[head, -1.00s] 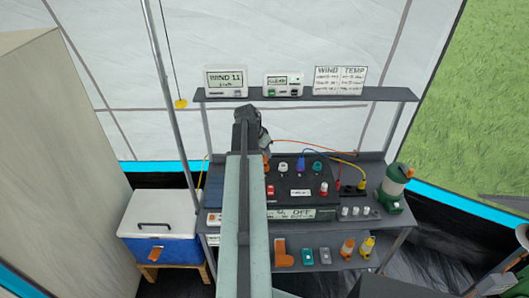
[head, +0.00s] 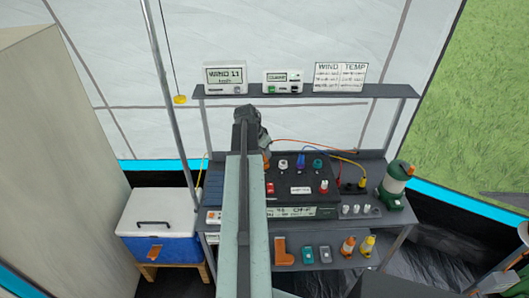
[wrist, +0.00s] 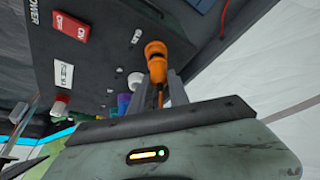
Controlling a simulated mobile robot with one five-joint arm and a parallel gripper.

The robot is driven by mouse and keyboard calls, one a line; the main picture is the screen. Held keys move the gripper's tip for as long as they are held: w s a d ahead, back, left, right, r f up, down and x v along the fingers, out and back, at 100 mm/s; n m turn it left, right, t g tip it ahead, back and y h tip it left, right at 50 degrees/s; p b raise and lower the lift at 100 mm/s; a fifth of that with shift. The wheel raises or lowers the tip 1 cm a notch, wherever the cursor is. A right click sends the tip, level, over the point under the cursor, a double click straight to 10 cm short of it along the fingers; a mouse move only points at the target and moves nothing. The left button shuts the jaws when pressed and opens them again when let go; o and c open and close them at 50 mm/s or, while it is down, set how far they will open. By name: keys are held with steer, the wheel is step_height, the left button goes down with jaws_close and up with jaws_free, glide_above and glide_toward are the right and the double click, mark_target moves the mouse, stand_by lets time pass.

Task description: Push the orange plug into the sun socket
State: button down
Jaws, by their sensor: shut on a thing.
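The orange plug (wrist: 155,57) is held between the two grey fingers of my gripper (wrist: 161,77), with its orange cord hanging down between them. Its front end points at the dark panel box (wrist: 100,70) and looks close to it. I cannot tell whether it touches or has entered a socket. In the head view my arm covers the left part of the panel box (head: 305,203) and hides the gripper's fingertips. I cannot make out the sun socket in either view.
Blue, teal and other plugs sit along the panel's top, with a red switch (wrist: 75,28) and white label (wrist: 63,73) on its face. A green lantern (head: 396,182) stands at right. The upper shelf (head: 320,91) holds displays. A blue cooler (head: 158,230) stands left.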

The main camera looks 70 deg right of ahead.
steer(key=shift+f+b, duration=0.75)
steer(key=shift+f, duration=0.1)
steer(key=c, duration=1.2)
jaws_free()
steer(key=shift+o, duration=0.2)
steer(key=p+v, duration=0.7)
steer(key=v, duration=0.1)
steer(key=shift+s+f, duration=0.1)
